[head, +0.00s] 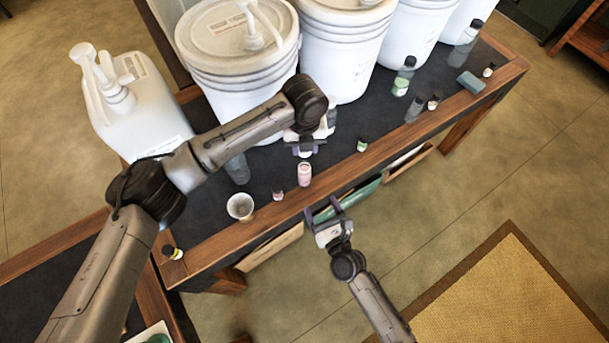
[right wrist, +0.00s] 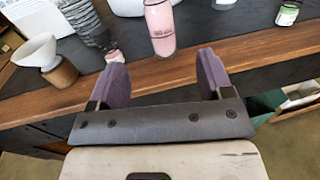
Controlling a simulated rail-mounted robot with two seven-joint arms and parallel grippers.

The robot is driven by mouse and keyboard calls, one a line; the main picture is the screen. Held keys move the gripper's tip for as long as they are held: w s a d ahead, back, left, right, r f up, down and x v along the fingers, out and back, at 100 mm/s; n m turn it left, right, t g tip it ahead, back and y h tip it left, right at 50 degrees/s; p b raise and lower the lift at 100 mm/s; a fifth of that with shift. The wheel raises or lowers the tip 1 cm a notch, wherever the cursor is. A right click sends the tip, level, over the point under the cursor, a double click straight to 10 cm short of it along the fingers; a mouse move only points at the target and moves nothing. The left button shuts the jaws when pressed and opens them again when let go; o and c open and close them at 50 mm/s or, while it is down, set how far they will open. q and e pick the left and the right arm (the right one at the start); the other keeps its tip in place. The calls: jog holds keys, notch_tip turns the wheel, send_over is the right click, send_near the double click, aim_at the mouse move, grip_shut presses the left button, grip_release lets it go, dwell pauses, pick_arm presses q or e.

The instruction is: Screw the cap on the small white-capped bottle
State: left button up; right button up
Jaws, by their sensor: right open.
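A pink bottle (head: 304,176) with a pale top stands near the table's front edge. Its body also shows in the right wrist view (right wrist: 160,28), with its top cut off. My left gripper (head: 305,149) is right above the bottle, pointing down. Whether it touches the top or holds a cap cannot be told. My right gripper (head: 324,209) is open and empty in front of the table edge, below the bottle in the picture. In the right wrist view its purple fingers (right wrist: 164,80) are apart, with the bottle beyond them.
A small vial (head: 277,195) and a white cup (head: 240,207) stand left of the bottle. A small green-labelled bottle (head: 362,145) stands to its right. Large white buckets (head: 237,60) line the back. The wooden table edge (head: 350,186) lies close to my right gripper.

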aim_at(307, 180)
jog(key=x, duration=1.2)
jog(key=shift+c, duration=0.2)
grip_shut()
pick_arm(q)
jog(key=shift+f, duration=2.5)
